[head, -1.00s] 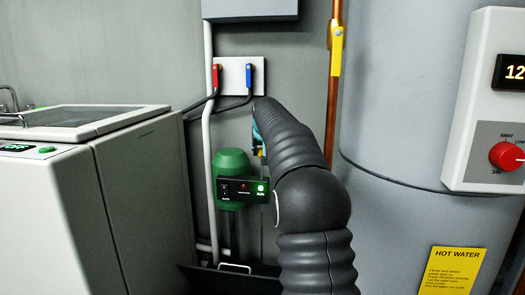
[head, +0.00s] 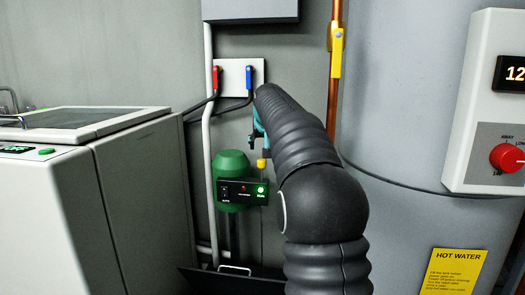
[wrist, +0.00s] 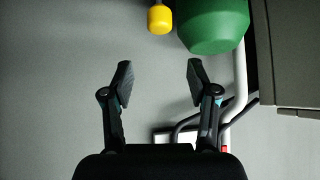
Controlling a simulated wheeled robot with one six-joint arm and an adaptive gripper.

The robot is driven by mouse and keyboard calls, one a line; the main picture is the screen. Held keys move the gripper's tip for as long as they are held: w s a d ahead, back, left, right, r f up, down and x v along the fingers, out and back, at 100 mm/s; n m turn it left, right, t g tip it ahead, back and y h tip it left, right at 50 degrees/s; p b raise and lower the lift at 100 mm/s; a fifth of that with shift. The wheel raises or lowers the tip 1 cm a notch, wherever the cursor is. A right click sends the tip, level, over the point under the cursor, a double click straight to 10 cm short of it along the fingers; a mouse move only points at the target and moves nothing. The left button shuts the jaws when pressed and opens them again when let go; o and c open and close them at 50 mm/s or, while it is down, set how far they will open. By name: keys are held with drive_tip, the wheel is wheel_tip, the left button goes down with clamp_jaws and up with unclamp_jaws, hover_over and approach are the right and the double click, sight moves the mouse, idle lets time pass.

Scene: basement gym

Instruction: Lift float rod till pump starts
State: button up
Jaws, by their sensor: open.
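The green pump (head: 231,165) stands against the wall, with a black control panel (head: 243,191) on its front. The panel's green RUN light (head: 261,190) is lit. The float rod's yellow knob (head: 261,163) shows just right of the pump, above the panel; it also shows at the top of the wrist view (wrist: 160,19). Most of the rod is hidden by the panel and my arm. My gripper (wrist: 160,82) is open and empty, its fingers apart from the knob. In the head view my gripper (head: 255,138) is partly hidden by my arm, just above the knob.
A grey washer-like cabinet (head: 130,160) stands left and a large grey tank (head: 400,130) right. A wall plate with red (head: 215,76) and blue (head: 249,77) valve levers is above the pump. A dark pit cover with a handle (head: 235,268) lies below. A copper pipe (head: 332,105) runs behind my arm.

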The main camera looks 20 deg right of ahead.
drive_tip(key=v, duration=0.6)
idle(0.4)
drive_tip(key=s+a+f+g+y, duration=0.15)
drive_tip(key=s+f, duration=0.35)
drive_tip(key=f, duration=0.6)
drive_tip(key=s+a+f+n, duration=0.1)
drive_tip(key=s+a+f, duration=0.3)
drive_tip(key=s, duration=0.8)
drive_tip(key=s+a+f+n+g+y, duration=0.1)
drive_tip(key=s+a+f, duration=0.3)
drive_tip(key=s+a, duration=0.3)
drive_tip(key=s+a+f+n, duration=0.1)
drive_tip(key=s+a+f, duration=0.3)
drive_tip(key=s, duration=1.3)
drive_tip(key=a, duration=0.2)
drive_tip(key=shift+a+f+n+g+p, duration=0.15)
drive_tip(key=shift+a+n+g+p, duration=0.15)
drive_tip(key=shift+a+g+p, duration=0.1)
drive_tip(key=shift+s+r+y, duration=0.15)
drive_tip(key=shift+r+y, duration=0.1)
drive_tip(key=c, duration=0.3)
drive_tip(key=shift+a, duration=0.15)
drive_tip(key=c, duration=0.8)
clamp_jaws()
